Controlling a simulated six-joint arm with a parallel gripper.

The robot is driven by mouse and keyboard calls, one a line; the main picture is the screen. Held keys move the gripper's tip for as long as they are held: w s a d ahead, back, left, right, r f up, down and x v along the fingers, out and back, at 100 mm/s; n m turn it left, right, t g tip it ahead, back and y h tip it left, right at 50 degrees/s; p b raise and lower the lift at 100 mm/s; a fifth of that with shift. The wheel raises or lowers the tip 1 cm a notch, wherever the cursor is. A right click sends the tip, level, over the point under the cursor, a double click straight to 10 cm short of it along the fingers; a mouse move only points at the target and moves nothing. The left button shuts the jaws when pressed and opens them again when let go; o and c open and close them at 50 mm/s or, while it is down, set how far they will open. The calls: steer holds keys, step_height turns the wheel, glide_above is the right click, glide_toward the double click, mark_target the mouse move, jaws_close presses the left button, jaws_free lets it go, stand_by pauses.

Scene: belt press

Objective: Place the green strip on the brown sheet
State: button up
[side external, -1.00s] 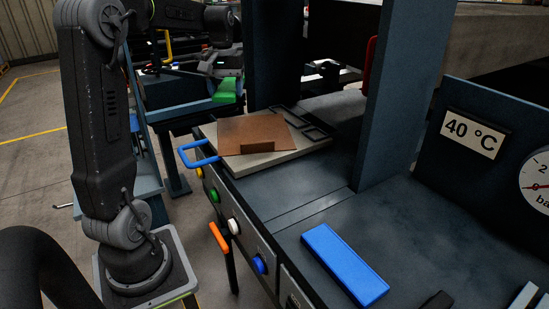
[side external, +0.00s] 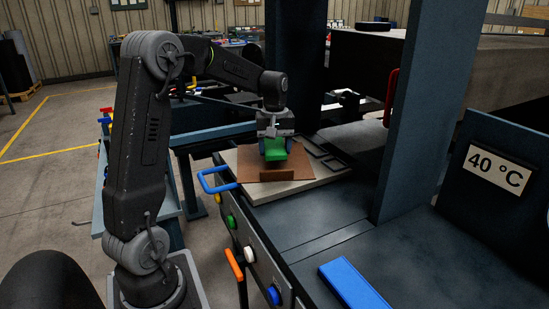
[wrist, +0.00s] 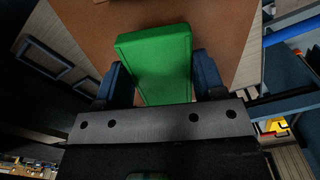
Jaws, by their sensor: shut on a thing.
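The green strip (side external: 275,151) is held in my gripper (side external: 274,147), which is shut on it. In the wrist view the green strip (wrist: 158,62) sits between the two blue fingers of my gripper (wrist: 155,85). The brown sheet (side external: 246,171) lies flat on a pale plate (side external: 310,184) on the press bed, with a small upright brown tab at its near edge. The strip is over the brown sheet, which also shows behind it in the wrist view (wrist: 92,22). I cannot tell whether the strip touches the sheet.
A blue handle (side external: 215,182) sticks out at the plate's left. A dark blue post (side external: 420,110) stands to the right. A blue block (side external: 352,285) lies on the bench nearer the camera. Coloured buttons and an orange lever (side external: 234,264) line the front panel.

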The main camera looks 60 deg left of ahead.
step_height(320, 180, down, 3)
steer(key=shift+f, duration=0.2)
steer(key=o, duration=1.1)
steer(key=shift+c, duration=0.2)
